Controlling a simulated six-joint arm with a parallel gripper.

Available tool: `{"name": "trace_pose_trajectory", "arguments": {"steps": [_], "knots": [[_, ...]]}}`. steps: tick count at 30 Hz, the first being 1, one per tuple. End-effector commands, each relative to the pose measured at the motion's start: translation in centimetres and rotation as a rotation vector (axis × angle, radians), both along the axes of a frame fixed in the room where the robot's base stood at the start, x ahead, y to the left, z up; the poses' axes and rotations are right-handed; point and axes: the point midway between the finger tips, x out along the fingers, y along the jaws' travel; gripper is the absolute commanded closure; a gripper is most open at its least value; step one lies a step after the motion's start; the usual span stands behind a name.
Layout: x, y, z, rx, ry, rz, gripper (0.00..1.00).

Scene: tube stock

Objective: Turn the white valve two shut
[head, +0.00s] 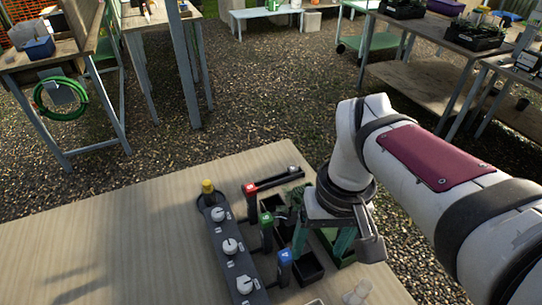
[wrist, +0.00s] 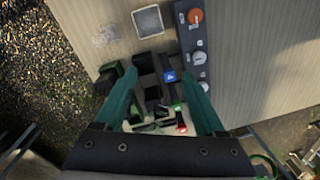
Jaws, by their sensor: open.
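A dark valve panel (head: 213,200) lies on the wooden table with several knobs in a row. In the head view three white knobs show: a far one (head: 221,214), a middle one (head: 231,245) and a near one (head: 244,285). Their labels are too small to read, so I cannot tell which is valve two. In the wrist view two white knobs (wrist: 199,58) (wrist: 204,86) and an orange knob (wrist: 194,16) show on the panel. My gripper (head: 322,240) is open and empty, right of the panel, above the trays. Its green fingers (wrist: 158,76) are apart from the knobs.
Red (head: 250,189), green (head: 266,219) and blue (head: 285,256) topped parts stand between the panel and my gripper, with dark trays (head: 308,268) beside them. A yellow cap (head: 207,187) tops the panel's far end. The table's left side (head: 120,230) is clear.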

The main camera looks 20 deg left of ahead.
Motion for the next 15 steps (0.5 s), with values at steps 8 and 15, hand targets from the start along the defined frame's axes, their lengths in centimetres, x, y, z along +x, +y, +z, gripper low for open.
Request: {"name": "trace_pose_trajectory", "arguments": {"steps": [8, 15], "knots": [[4.1, 18.8, -2.4, -0.042, -0.069, 0.891, 0.28], [4.0, 19.8, -6.5, -0.046, -0.071, 0.947, 0.28]]}}
